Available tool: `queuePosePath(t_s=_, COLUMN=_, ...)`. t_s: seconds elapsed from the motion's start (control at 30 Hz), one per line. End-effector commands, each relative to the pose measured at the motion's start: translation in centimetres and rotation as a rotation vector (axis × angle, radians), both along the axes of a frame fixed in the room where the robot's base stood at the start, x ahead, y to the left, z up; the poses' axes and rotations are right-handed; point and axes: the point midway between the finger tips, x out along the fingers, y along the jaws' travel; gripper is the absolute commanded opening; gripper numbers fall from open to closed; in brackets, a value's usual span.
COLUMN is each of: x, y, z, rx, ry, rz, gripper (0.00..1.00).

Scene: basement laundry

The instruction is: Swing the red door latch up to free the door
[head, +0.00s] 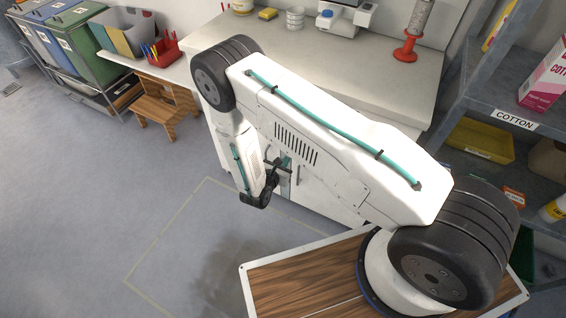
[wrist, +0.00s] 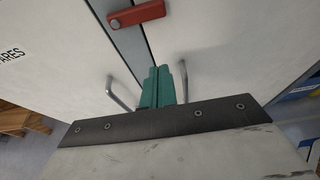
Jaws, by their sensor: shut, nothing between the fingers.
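The red door latch (wrist: 137,14) shows at the top of the wrist view. It lies roughly level across the dark seam between two pale cabinet doors, with a small grey pivot near its left end. My gripper (wrist: 163,86) has teal fingers that are closed together with nothing between them. They are in front of the seam, below the latch in the picture and apart from it. In the head view my gripper (head: 286,165) is in front of the white cabinet (head: 318,189) under the counter, and my arm hides the latch.
Two grey bar handles, left (wrist: 121,94) and right (wrist: 183,82), flank my fingers. A wooden stool (head: 165,108) stands left of the cabinet and a grey shelf rack (head: 500,122) stands right. The floor at left is open.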

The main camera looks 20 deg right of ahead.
Motion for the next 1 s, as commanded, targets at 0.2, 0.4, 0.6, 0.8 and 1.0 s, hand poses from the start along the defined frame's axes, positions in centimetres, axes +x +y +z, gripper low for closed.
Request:
queuePosePath(t_s=0.2, x=3.2, y=-3.4, z=-1.7, rx=0.000, ry=0.000, rz=-0.005, gripper=0.00)
queuePosePath(t_s=0.4, x=4.1, y=-4.0, z=0.2, rx=0.000, ry=-0.001, rz=0.001, gripper=0.00)
queuePosePath(t_s=0.6, x=4.0, y=-4.1, z=1.8, rx=0.000, ry=0.000, rz=0.000, gripper=0.00)
queuePosePath(t_s=0.8, x=4.0, y=-4.0, z=2.0, rx=-0.001, ry=0.001, rz=0.000, gripper=0.00)
queuePosePath(t_s=1.0, x=4.0, y=-4.0, z=2.0, rx=-0.001, ry=0.001, rz=0.001, gripper=0.00)
